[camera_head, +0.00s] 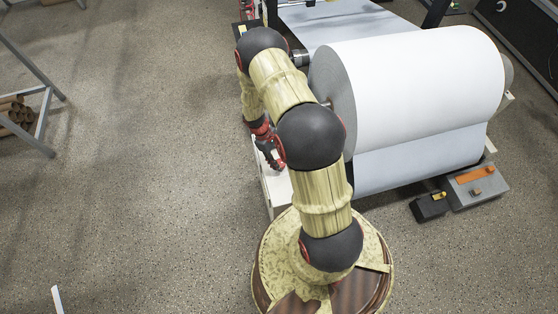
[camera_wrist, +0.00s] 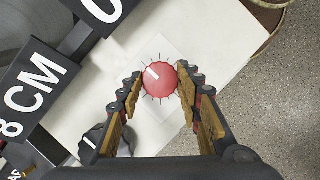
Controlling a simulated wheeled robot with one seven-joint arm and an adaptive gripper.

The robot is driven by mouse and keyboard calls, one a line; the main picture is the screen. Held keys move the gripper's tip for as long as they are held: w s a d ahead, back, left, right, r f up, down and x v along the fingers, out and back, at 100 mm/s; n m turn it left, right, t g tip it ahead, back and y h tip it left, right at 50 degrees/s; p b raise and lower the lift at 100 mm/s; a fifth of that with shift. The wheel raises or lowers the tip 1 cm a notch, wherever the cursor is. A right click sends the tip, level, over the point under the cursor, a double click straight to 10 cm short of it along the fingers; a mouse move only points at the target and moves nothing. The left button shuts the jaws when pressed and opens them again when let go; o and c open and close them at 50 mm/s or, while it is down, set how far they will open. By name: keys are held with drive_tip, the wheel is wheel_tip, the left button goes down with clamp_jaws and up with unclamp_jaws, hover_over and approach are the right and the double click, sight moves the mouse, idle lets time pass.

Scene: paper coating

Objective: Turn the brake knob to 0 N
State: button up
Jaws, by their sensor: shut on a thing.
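A red round knob (camera_wrist: 160,79) with a white pointer mark and a ring of dark ticks sits on a white panel (camera_wrist: 205,45). Its mark points to the upper left in the wrist view. No force label is readable. My gripper (camera_wrist: 159,86) is shut on the red knob, one finger on either side. In the head view my gripper (camera_head: 276,165) reaches down at a white cabinet (camera_head: 279,190) beside the paper roll, and the knob cannot be made out there. A black knob (camera_wrist: 95,145) with a white mark sits lower left of the red one, partly hidden by a finger.
Dark blocks with white lettering, one reading "8 CM" (camera_wrist: 35,95), lie left of the panel. A large white paper roll (camera_head: 420,85) stands right of my arm. A grey box with an orange top (camera_head: 475,185) sits lower right. The floor at left is open.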

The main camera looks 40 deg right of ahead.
drive_tip(key=o, duration=1.1)
drive_tip(key=shift+o, duration=0.2)
drive_tip(key=shift+r, duration=0.1)
drive_tip(key=v, duration=1.1)
drive_tip(key=shift+r, duration=0.4)
drive_tip(key=shift+w, duration=0.1)
